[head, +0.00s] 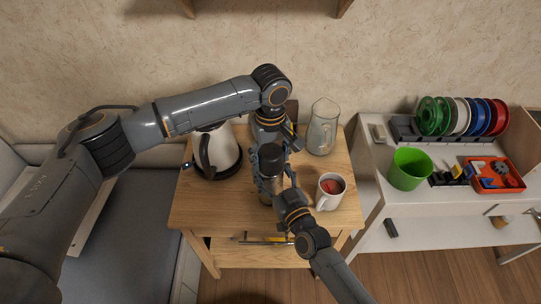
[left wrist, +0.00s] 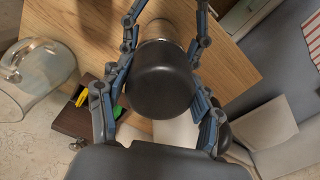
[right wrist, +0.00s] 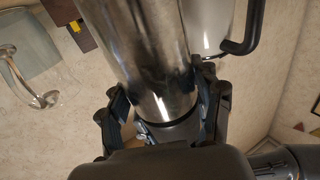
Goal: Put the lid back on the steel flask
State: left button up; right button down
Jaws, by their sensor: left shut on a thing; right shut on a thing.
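The steel flask (head: 266,194) stands on the wooden table; its shiny body fills much of the right wrist view (right wrist: 140,45). My right gripper (head: 277,188) is shut on the flask body, with a finger on either side in the right wrist view (right wrist: 160,105). The black lid (left wrist: 160,80) is between the fingers of my left gripper (left wrist: 158,85), which is shut on it. In the head view the lid (head: 270,154) is directly above the flask, in line with it. I cannot tell whether the lid is fully seated. The flask's mouth is hidden.
A kettle (head: 217,150) stands close left of the flask, a white mug (head: 328,195) close right, and a glass pitcher (head: 323,127) behind right. A white shelf with a green cup (head: 408,169) stands farther right.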

pick_arm(q)
jog(key=m, duration=1.5)
jog(key=shift+f, duration=0.1)
jog(key=m, duration=0.3)
jog(key=shift+m, duration=0.3)
jog(key=m, duration=0.3)
jog(key=shift+m, duration=0.4)
jog(key=m, duration=0.5)
jog(key=shift+m, duration=0.4)
jog(key=o, duration=1.3)
jog(key=shift+c, duration=0.2)
